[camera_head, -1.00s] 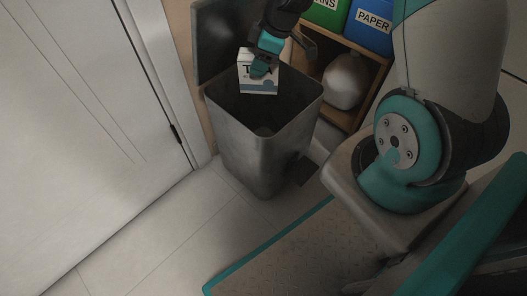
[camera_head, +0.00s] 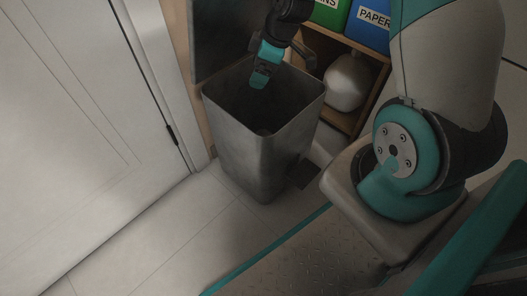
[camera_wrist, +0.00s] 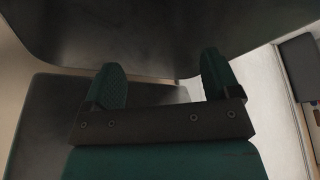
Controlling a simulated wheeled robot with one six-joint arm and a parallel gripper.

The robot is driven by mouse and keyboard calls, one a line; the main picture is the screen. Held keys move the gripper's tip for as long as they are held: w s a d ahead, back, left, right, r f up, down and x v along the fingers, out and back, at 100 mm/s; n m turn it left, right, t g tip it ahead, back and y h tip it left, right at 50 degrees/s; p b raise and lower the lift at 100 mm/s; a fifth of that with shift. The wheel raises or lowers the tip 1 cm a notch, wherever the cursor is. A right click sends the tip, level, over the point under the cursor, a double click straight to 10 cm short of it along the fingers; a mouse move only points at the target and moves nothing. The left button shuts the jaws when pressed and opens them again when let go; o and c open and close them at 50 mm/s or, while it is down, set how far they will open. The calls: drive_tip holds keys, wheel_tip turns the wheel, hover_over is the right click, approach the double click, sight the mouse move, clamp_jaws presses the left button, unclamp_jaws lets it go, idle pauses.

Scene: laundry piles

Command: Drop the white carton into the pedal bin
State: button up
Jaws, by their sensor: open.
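The pedal bin (camera_head: 245,150) is a grey metal square bin with its lid (camera_head: 222,38) raised at the back. My gripper (camera_head: 260,82) is over the bin's open mouth, pointing down. In the wrist view my gripper (camera_wrist: 163,82) has its two teal fingers spread apart with nothing between them. The white carton is not visible in either current view. The bin's inside is dark and its front wall hides most of the bottom.
A wooden shelf (camera_head: 334,118) stands right of the bin, holding a pale rounded container (camera_head: 348,82), a green box (camera_head: 328,12) and a blue box labelled PAPER (camera_head: 372,24). A white door (camera_head: 75,130) is on the left. Tiled floor (camera_head: 165,235) in front is clear.

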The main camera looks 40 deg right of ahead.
drive_tip(key=p+v, duration=0.8)
drive_tip(key=v, duration=0.9)
drive_tip(key=shift+r, duration=0.25)
drive_tip(key=shift+a, duration=0.15)
drive_tip(key=s+a+r+m+g, duration=0.1)
drive_tip(key=s+a+r, duration=0.2)
drive_tip(key=a, duration=0.3)
drive_tip(key=s+a+r, duration=0.2)
drive_tip(key=a+r, duration=0.2)
drive_tip(key=a, duration=0.3)
drive_tip(key=s+a+r+m+g, duration=0.1)
drive_tip(key=s+a+r, duration=0.1)
drive_tip(key=s+a, duration=0.4)
drive_tip(key=s+a+r+m+g, duration=0.15)
drive_tip(key=s+a, duration=0.25)
drive_tip(key=s, duration=0.4)
wheel_tip(320, 180, up, 39)
drive_tip(key=p, duration=3.8)
drive_tip(key=shift+w+d+f+y+p, duration=0.25)
drive_tip(key=shift+w+d+y+p, duration=0.05)
drive_tip(key=shift+d+p, duration=0.1)
drive_tip(key=shift+n+t, duration=0.25)
drive_tip(key=shift+c, duration=0.4)
